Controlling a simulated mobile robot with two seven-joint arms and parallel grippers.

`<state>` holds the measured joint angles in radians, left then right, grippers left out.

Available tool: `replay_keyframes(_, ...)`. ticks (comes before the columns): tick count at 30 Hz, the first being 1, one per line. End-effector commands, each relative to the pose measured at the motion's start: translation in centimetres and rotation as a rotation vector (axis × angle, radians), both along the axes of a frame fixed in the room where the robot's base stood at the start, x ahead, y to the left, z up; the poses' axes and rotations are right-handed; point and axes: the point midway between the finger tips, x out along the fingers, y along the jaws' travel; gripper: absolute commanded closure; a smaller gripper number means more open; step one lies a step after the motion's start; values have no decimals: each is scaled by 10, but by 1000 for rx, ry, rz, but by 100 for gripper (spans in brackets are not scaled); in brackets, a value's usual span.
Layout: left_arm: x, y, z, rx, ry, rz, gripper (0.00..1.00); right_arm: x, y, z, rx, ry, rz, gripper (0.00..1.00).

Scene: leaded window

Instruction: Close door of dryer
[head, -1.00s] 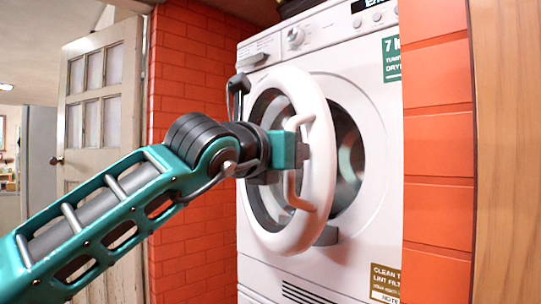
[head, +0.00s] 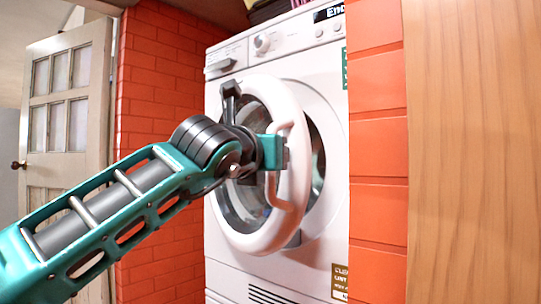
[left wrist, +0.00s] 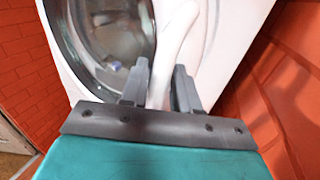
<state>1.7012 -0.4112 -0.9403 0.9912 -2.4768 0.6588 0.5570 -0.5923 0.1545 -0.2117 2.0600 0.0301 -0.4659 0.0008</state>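The white dryer (head: 335,210) stands between brick walls. Its round door (head: 292,105), hinged at the left, is partly open; a dark gap shows at its right edge. The pale curved door handle (head: 292,190) runs down the front of the door. My left gripper (head: 283,152) is at the upper part of the handle. In the left wrist view the handle (left wrist: 178,35) passes between the two grey fingers (left wrist: 160,90) and fills the gap between them. The fingertips' contact is partly hidden in the head view. My right gripper is not in view.
An orange brick wall (head: 160,70) lies left of the dryer and a brick pillar (head: 378,150) right of it. A wooden panel (head: 470,150) fills the far right. A panelled white door (head: 65,100) stands at the back left.

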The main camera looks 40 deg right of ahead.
Motion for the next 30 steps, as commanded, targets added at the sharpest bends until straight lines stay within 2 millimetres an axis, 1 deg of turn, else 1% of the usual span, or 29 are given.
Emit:
replay_keyframes(1,0,0,0,1,-1,0,65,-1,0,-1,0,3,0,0)
replay_keyframes(3,0,0,0,1,-2,1,58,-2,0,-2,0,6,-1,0)
replay_keyframes(4,0,0,0,1,-2,1,57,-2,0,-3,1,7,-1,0)
replay_keyframes(11,1,1,0,2,-3,2,57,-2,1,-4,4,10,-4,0)
replay_keyframes(16,-4,8,-2,2,-3,1,57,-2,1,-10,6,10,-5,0)
replay_keyframes(20,-13,22,-4,1,-4,1,57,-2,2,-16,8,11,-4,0)
replay_keyframes(30,-45,69,-2,0,-5,1,57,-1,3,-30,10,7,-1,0)
